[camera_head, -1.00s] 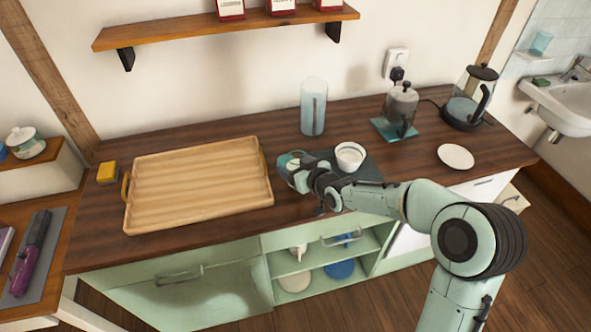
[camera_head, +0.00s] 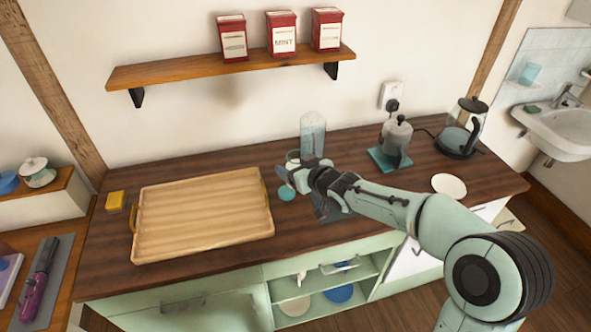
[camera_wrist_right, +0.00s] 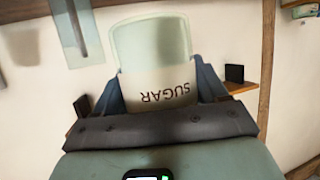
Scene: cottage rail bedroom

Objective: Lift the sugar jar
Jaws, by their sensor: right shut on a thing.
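The sugar jar shows in the right wrist view (camera_wrist_right: 160,82), with a pale band reading SUGAR and a greenish glassy end. My right gripper (camera_wrist_right: 160,95) is shut around its sides, a finger on each side. In the head view my right gripper (camera_head: 300,174) is over the counter, right of the wooden tray, and hides most of the jar; a pale rim of it (camera_head: 292,157) shows behind the fingers. The jar seems held above the counter. My left gripper is out of view.
A tall clear glass vessel (camera_head: 312,132) stands just behind the gripper. A teal disc (camera_head: 286,192) lies on the counter (camera_head: 110,250) beside the tray (camera_head: 200,215). A French press (camera_head: 396,138), kettle (camera_head: 463,128) and white plate (camera_head: 449,185) are right. Red tins (camera_head: 282,34) stand on the shelf above.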

